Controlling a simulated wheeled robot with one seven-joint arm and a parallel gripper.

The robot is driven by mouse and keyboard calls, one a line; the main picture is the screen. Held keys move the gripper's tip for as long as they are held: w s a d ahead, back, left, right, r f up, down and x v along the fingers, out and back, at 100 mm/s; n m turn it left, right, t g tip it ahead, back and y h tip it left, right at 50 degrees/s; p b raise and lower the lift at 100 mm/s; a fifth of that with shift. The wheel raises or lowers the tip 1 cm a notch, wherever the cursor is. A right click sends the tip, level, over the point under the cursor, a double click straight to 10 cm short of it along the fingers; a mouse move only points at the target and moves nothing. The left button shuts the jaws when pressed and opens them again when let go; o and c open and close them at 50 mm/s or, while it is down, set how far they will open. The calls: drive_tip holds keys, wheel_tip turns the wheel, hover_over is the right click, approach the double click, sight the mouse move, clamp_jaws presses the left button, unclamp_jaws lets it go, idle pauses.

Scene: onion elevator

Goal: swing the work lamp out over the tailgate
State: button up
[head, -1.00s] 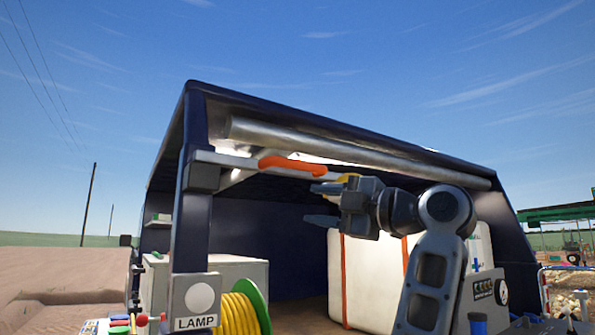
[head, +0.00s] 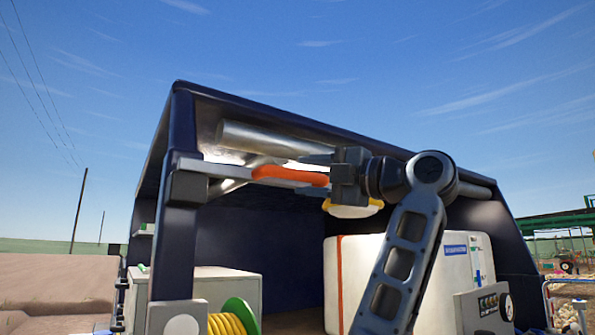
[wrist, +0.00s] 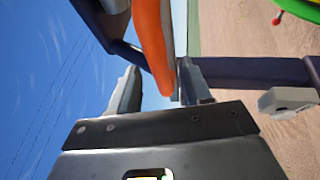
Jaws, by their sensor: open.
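The work lamp hangs under the front edge of the dark blue canopy. Its grey arm (head: 228,171) runs right from a bracket on the left post and carries an orange grip (head: 285,175). The yellow-rimmed white lamp head (head: 350,210) shows at the arm's right end, partly hidden by my gripper. My gripper (head: 313,174) is open at the right end of the grip. In the wrist view the orange grip (wrist: 153,45) reaches in between my two spread fingers (wrist: 157,85). I cannot tell whether either finger touches it.
A silver roller tube (head: 250,138) runs along the canopy just above the grip. The left post (head: 173,235) stands close by. Below are a white tank (head: 375,255), a pale cabinet (head: 228,281) and a yellow hose reel (head: 232,320). Open sky is in front and above.

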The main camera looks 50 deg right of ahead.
sight(304, 176)
drive_tip(key=shift+p+x, duration=0.35)
drive_tip(key=shift+x, duration=1.25)
clamp_jaws()
